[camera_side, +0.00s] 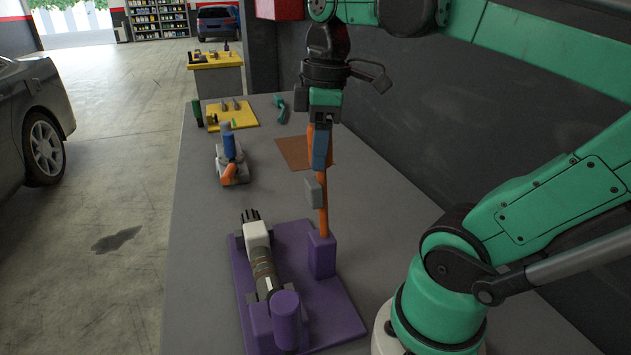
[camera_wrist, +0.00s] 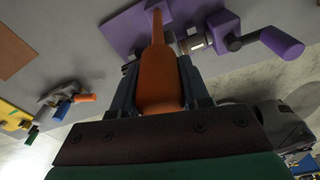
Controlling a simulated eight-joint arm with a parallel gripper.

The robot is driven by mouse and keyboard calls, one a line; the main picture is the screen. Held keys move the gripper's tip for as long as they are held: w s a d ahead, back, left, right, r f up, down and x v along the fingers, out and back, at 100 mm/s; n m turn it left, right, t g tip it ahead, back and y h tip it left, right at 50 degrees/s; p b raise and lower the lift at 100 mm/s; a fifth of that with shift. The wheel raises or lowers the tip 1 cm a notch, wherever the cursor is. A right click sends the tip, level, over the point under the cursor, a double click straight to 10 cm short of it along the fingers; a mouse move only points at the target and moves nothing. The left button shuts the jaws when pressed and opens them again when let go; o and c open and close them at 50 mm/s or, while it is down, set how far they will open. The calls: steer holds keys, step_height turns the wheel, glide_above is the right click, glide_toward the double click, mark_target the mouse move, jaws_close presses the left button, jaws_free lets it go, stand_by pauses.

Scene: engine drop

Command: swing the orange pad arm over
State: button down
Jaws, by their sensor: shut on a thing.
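The orange pad arm (camera_side: 323,215) stands nearly upright from a purple post (camera_side: 321,256) on the purple fixture base (camera_side: 335,305). A grey pad (camera_side: 313,190) sits on the arm's left side, partway up. My gripper (camera_side: 319,162) is shut on the upper part of the arm. In the wrist view, the arm's thick orange handle (camera_wrist: 158,75) lies between my two dark fingers. A grey and brown cylindrical part (camera_side: 262,262) with dark prongs lies along the fixture, left of the post, and the pad is apart from it. The arm's top is partly hidden by my gripper.
A purple cylinder (camera_side: 287,320) stands at the fixture's front. Farther back on the grey bench (camera_side: 205,290) are a small grey device with blue and orange parts (camera_side: 231,165), a yellow tray (camera_side: 240,117) and a brown mat (camera_side: 292,153). A dark wall (camera_side: 400,130) borders the right side.

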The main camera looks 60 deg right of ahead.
steer(key=w+a+f+g+h, duration=0.3)
steer(key=w+a+g+h, duration=0.2)
steer(key=w+a, duration=0.1)
steer(key=shift+w+a+f, duration=0.15)
steer(key=shift+w+a, duration=0.15)
stand_by(0.5)
steer(key=shift+c, duration=2.1)
jaws_free()
steer(key=shift+v, duration=2.8)
